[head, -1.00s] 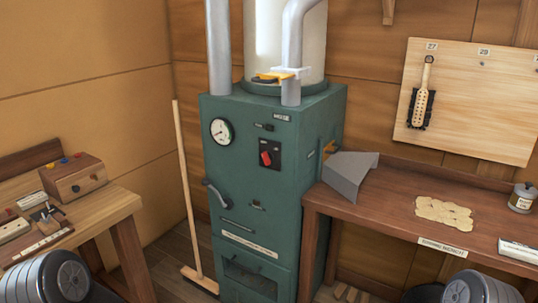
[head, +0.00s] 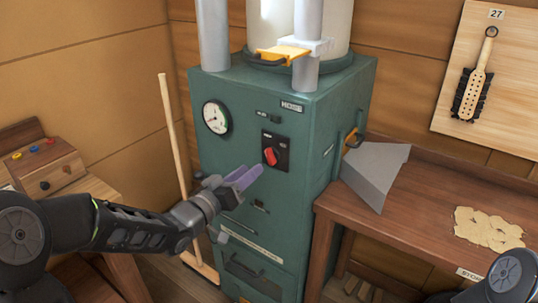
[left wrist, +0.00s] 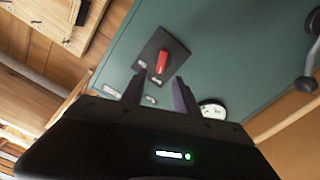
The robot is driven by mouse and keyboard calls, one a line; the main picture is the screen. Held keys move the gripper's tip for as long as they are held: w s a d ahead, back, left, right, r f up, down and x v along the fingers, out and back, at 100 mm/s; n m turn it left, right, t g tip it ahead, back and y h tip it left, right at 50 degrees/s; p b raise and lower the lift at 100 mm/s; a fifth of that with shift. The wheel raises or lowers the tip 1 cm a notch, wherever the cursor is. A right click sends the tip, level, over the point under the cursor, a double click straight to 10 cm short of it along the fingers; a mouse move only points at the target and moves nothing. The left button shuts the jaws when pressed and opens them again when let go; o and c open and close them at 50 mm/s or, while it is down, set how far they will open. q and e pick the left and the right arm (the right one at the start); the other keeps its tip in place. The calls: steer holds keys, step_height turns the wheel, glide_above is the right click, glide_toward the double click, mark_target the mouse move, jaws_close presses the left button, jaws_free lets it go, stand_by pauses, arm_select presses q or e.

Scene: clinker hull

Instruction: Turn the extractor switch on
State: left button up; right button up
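The extractor switch is a red knob (head: 270,156) on a black plate (head: 282,143), on the front of a green cabinet (head: 226,170). In the left wrist view the red knob (left wrist: 162,62) and black plate (left wrist: 151,47) lie beyond the fingers, toward their gap. My left gripper (head: 246,176) is just below and left of the switch in the head view. In the left wrist view it (left wrist: 156,92) has its two fingers apart with nothing between them. The knob appears clear of the fingers. The right gripper is out of view.
A round gauge (head: 216,117) is left of the switch. A grey metal chute (head: 372,178) juts from the cabinet's right side over a wooden bench (head: 425,215). A broom handle (head: 172,140) leans left of the cabinet. A wooden box (head: 47,166) stands on the left table.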

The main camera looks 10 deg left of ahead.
mark_target(267, 157)
arm_select(q)
steer(key=p+x, duration=0.1)
steer(key=x, duration=0.7)
steer(key=shift+f, duration=0.15)
stand_by(0.3)
jaws_close()
stand_by(0.4)
